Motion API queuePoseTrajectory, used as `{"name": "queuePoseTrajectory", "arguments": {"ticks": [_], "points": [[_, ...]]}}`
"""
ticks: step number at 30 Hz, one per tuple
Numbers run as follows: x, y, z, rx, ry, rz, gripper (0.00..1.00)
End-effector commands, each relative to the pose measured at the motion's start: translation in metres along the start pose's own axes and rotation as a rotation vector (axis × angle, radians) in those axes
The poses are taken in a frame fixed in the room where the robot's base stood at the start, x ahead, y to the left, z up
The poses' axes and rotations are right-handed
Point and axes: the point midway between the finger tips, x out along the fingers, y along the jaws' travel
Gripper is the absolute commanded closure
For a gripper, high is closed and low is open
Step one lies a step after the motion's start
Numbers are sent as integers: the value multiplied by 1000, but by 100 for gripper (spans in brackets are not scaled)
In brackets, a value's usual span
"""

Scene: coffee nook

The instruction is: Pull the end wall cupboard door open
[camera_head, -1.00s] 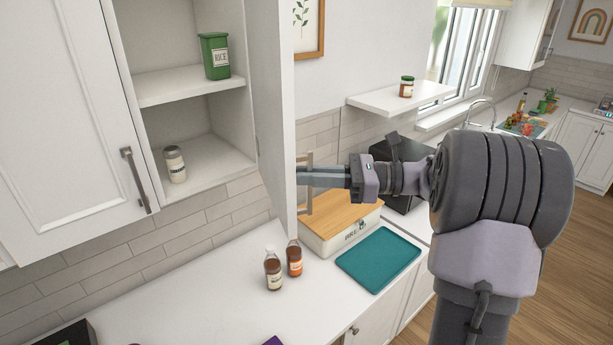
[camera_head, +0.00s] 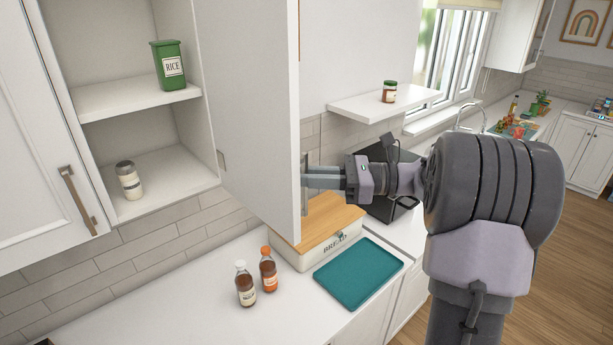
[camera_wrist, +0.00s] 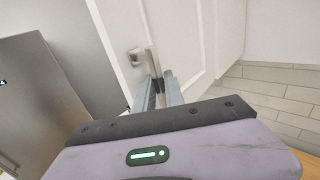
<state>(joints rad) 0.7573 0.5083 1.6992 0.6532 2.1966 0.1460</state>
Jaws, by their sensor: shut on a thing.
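The end wall cupboard door (camera_head: 252,105) stands swung open, with its inner face toward the head camera. Its outer panel (camera_wrist: 185,40) fills the middle of the wrist view. My gripper (camera_head: 308,178) reaches in from the right and is shut on the door's handle at the outer face. The handle (camera_wrist: 148,62) shows between the two fingers in the wrist view; in the head view it is mostly hidden by the fingers and the door edge. The open cupboard (camera_head: 95,45) shows a green rice tin (camera_head: 169,65) on its shelf and a small white jar (camera_head: 129,180) below.
Two brown bottles (camera_head: 245,284) (camera_head: 268,270), a bread box (camera_head: 328,245) and a teal tray (camera_head: 358,272) stand on the counter beneath the door. A wall shelf (camera_head: 372,105) holds a small jar (camera_head: 390,92). A shut cupboard door (camera_head: 35,150) is at the left.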

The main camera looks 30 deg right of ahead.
Motion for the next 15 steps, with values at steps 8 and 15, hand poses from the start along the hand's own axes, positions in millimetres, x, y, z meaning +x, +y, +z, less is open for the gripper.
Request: {"name": "queuePoseTrajectory", "arguments": {"ticks": [8, 15], "points": [[0, 0, 1, 0, -1, 0, 80], [0, 0, 0, 0, -1, 0, 68]]}}
